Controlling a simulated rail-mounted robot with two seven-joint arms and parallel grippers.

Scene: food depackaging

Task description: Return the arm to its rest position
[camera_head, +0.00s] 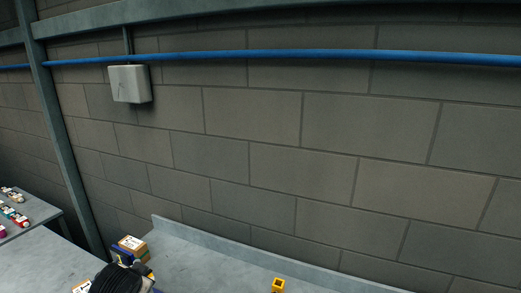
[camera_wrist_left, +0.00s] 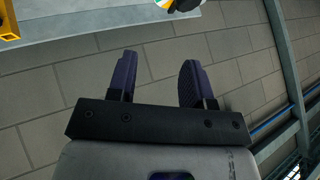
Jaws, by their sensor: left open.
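My left gripper (camera_wrist_left: 158,62) shows in the left wrist view with its two dark fingers apart and nothing between them. A grey block wall lies behind the fingers in that view. In the head view a black ribbed shape (camera_head: 118,279) is at the bottom left, cut by the frame edge; I cannot tell whether it is part of my arm. My right gripper is in neither view.
A grey bench (camera_head: 205,255) with a raised back edge runs along the wall. A small stack of boxes (camera_head: 132,243) stands at its left, and a yellow item (camera_head: 278,285) is at the bottom edge. A side table (camera_head: 40,208) at far left holds several small items.

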